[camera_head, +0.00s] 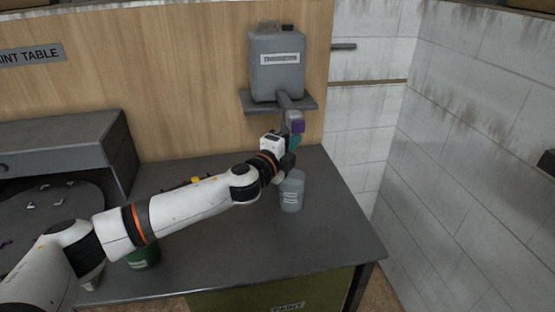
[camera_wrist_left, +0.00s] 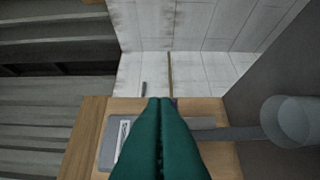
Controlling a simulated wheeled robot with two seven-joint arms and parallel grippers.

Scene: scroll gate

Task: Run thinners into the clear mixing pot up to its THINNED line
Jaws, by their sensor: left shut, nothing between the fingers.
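The grey thinners container (camera_head: 276,70) stands on a small wall shelf (camera_head: 252,105). Its grey spout (camera_head: 287,103) slopes down to a purple tap part (camera_head: 298,125). My left gripper (camera_head: 295,141) has teal fingers, shut and empty, just below the purple part; I cannot tell if they touch. In the left wrist view the fingers (camera_wrist_left: 160,115) are pressed together. The clear mixing pot (camera_head: 291,194) stands upright on the table below the gripper, with pale marks; its liquid level is unclear. In the wrist view a grey band reaches the pot (camera_wrist_left: 297,121); spout or stream, I cannot tell.
A green can (camera_head: 144,259) stands partly behind my left arm. A small yellow thing (camera_head: 195,180) lies behind the forearm. A grey cabinet (camera_head: 60,150) is at left. The table's front right (camera_head: 310,245) is clear.

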